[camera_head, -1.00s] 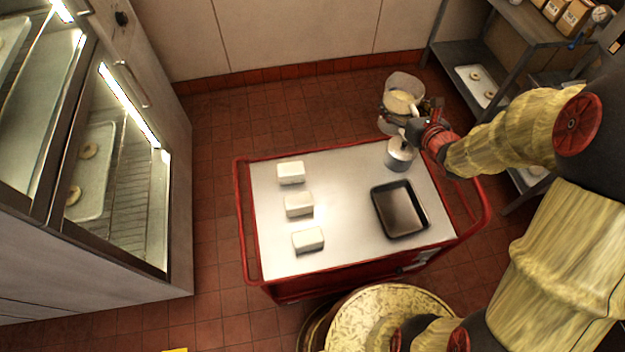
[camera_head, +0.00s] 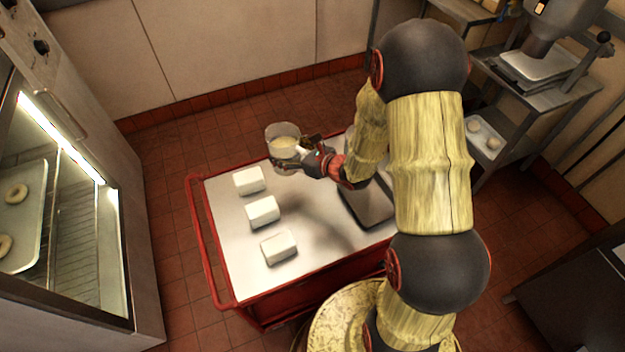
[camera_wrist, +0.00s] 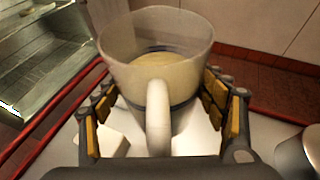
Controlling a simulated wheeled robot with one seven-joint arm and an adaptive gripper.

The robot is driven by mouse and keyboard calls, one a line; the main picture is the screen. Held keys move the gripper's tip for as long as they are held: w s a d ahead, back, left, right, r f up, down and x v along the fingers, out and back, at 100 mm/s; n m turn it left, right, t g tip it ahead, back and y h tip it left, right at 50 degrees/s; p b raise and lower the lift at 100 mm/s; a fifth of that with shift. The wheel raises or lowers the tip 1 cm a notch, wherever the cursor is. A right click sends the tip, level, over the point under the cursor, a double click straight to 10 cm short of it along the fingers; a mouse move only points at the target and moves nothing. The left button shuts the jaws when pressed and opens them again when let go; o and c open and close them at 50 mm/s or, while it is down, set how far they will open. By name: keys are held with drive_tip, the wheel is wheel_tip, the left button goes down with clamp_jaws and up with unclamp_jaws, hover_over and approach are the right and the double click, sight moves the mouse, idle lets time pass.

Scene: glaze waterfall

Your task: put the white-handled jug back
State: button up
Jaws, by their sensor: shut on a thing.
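The white-handled jug (camera_head: 284,143) is a clear vessel with a pale cream content. In the wrist view the jug (camera_wrist: 158,50) looks upright, its white handle (camera_wrist: 158,118) facing the camera. My gripper (camera_head: 300,160) is shut on it, with padded fingers (camera_wrist: 160,105) on both sides of the body. The jug is held near the back edge of the red-railed cart (camera_head: 222,225); I cannot tell its exact height above the white top.
Three white blocks (camera_head: 262,212) stand along the cart's left side. A dark tray (camera_head: 366,208) lies partly under my arm. A metal pot (camera_wrist: 303,152) stands right of the jug. An oven (camera_head: 75,215) is at left, shelving (camera_head: 545,100) at right.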

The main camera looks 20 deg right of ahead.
sight(296, 160)
drive_tip(key=f, duration=0.1)
drive_tip(key=s+d+f+b, duration=0.1)
drive_tip(key=f, duration=0.1)
drive_tip(key=d+f, duration=0.1)
drive_tip(key=shift+s+f, duration=0.15)
drive_tip(key=shift+f, duration=0.05)
drive_tip(key=s+d+r+p, duration=0.3)
drive_tip(key=s+d+r, duration=0.1)
drive_tip(key=s+d, duration=0.7)
drive_tip(key=shift+m, duration=0.3)
drive_tip(key=shift+w+f+b, duration=1.15)
drive_tip(key=shift+w+f, duration=1.05)
drive_tip(key=shift+w, duration=0.35)
drive_tip(key=shift+w+f+b, duration=1.15)
drive_tip(key=shift+w+f, duration=1.1)
drive_tip(key=shift+w, duration=0.25)
drive_tip(key=shift+w+f+b, duration=1.15)
drive_tip(key=shift+w+f, duration=1.05)
drive_tip(key=shift+w, duration=0.35)
drive_tip(key=shift+f, duration=0.15)
drive_tip(key=o, duration=2)
drive_tip(key=shift+s, duration=0.1)
drive_tip(key=shift+c, duration=0.2)
drive_tip(key=shift+o, duration=0.4)
